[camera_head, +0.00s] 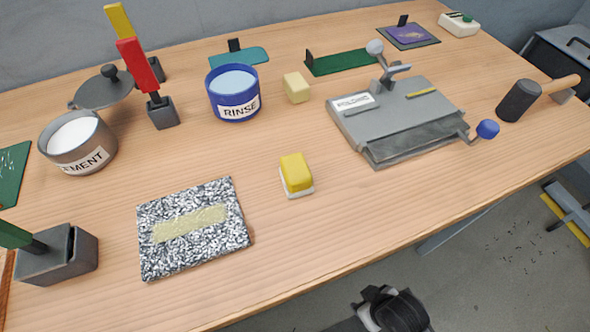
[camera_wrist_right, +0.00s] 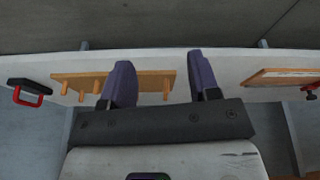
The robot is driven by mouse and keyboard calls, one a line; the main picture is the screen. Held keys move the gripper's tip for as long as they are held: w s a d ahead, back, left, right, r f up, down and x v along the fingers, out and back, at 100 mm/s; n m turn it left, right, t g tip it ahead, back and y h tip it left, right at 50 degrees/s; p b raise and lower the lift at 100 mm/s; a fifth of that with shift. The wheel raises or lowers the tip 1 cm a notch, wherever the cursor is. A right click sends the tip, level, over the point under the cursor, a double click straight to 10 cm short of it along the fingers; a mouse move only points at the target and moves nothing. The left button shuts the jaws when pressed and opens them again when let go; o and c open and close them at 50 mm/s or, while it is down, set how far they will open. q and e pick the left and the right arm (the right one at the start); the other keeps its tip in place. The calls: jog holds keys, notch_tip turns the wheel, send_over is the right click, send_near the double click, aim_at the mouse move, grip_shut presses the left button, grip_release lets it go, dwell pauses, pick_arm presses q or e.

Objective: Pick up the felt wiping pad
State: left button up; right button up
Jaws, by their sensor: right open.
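The felt wiping pad looks to be the small block with a yellow top and a white underside (camera_head: 296,174), lying on the middle of the wooden table in the head view. Nothing touches it. My right gripper (camera_wrist_right: 162,80) shows in its own wrist view with two purple fingers spread apart and nothing between them. It faces a pale panel with wooden pegs, and the pad is not in that view. Part of my arm shows at the bottom of the head view, below the table's front edge and away from the pad. My left gripper is not in view.
A speckled slab (camera_head: 194,258) lies left of the pad. A pale yellow block (camera_head: 296,88) and a blue rinse pot (camera_head: 246,100) stand behind it. A grey folding press (camera_head: 395,115) is to the right, a cement pot (camera_head: 95,155) far left. Table around the pad is clear.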

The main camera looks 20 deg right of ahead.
jog(key=shift+o, duration=0.3)
jog(key=shift+o, duration=1.2)
